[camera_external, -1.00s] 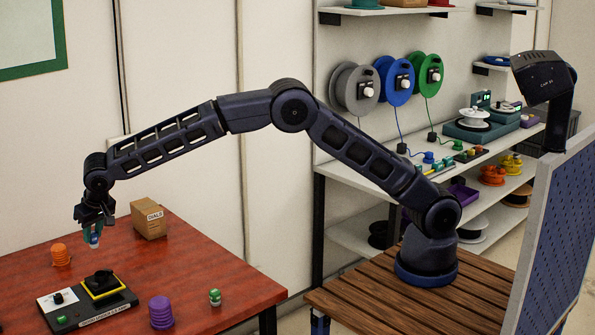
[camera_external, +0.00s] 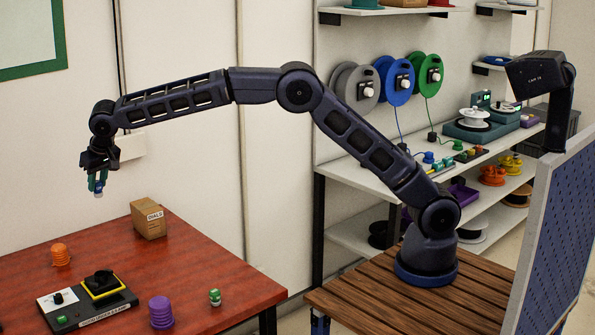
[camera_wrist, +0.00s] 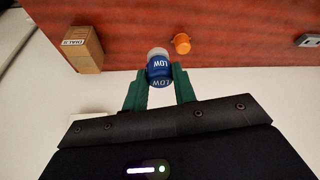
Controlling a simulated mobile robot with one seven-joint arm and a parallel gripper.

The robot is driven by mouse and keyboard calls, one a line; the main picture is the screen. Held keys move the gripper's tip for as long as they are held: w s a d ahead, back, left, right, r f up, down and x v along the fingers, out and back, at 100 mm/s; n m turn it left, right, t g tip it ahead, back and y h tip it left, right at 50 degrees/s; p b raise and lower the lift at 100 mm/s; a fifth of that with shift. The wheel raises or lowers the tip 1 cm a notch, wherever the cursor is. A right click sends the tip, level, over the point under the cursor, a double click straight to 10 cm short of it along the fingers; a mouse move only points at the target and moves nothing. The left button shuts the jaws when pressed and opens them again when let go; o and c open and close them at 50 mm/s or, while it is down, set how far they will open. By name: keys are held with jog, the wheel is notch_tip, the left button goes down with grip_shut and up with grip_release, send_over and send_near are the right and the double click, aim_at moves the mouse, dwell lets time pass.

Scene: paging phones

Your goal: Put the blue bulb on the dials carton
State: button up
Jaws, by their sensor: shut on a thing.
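My gripper (camera_external: 97,183) is shut on the blue bulb (camera_wrist: 159,67) and holds it in the air above the red table. In the wrist view the bulb is blue with "LOW" lettering and a whitish end, between the two green fingers. In the external view only its pale lower end (camera_external: 99,194) shows clearly. The dials carton (camera_external: 148,220) is a brown box standing near the back edge of the table, lower than my gripper and to its right. It also shows at the upper left of the wrist view (camera_wrist: 84,52). Its top looks bare.
An orange ribbed piece (camera_external: 60,254) stands at the table's left. A black device with a yellow-edged part (camera_external: 90,300), a purple ribbed piece (camera_external: 161,312) and a small green piece (camera_external: 215,297) stand nearer the front. The red table (camera_external: 190,265) is clear between them and the carton.

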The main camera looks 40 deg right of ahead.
jog(key=w+d+r, duration=0.2)
jog(key=w+d, duration=0.6)
jog(key=d, duration=0.3)
jog(key=w+d+r, duration=0.2)
jog(key=w+d, duration=0.7)
jog(key=d, duration=0.2)
send_over(143, 204)
jog(key=s, duration=0.2)
jog(key=f, duration=2)
jog(key=shift+s+d, duration=0.15)
jog(key=shift+d, duration=0.1)
jog(key=shift+f, duration=0.1)
jog(key=o, duration=1)
jog(key=shift+c, duration=0.2)
jog(key=v, duration=1.2)
jog(key=shift+s+d, duration=0.1)
